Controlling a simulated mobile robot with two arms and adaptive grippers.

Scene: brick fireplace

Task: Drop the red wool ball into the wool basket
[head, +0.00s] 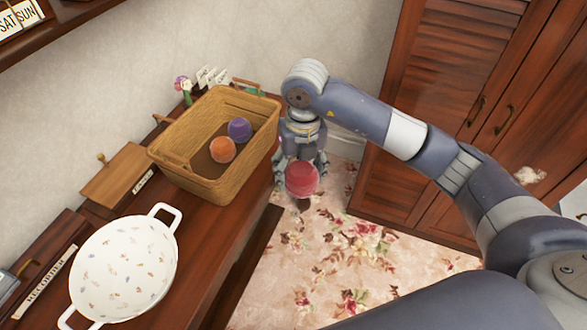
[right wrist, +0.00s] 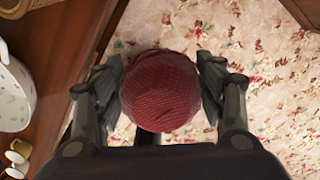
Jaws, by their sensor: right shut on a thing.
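The red wool ball (head: 302,178) is held in my right gripper (head: 301,168), out beyond the edge of the wooden top and above the flowered carpet. In the right wrist view the ball (right wrist: 160,91) sits between the two fingers, which touch it on both sides. The wicker wool basket (head: 218,187) stands on the wooden top to the left of the gripper. An orange ball (head: 222,150) and a purple ball (head: 239,130) lie inside it. My left gripper is not in view.
A white two-handled dish (head: 125,270) stands on the wooden top (head: 205,250) in front of the basket. A small wooden box (head: 117,182) is left of the basket, and flowers (head: 183,87) are behind it. A wooden cabinet (head: 445,70) stands at the right.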

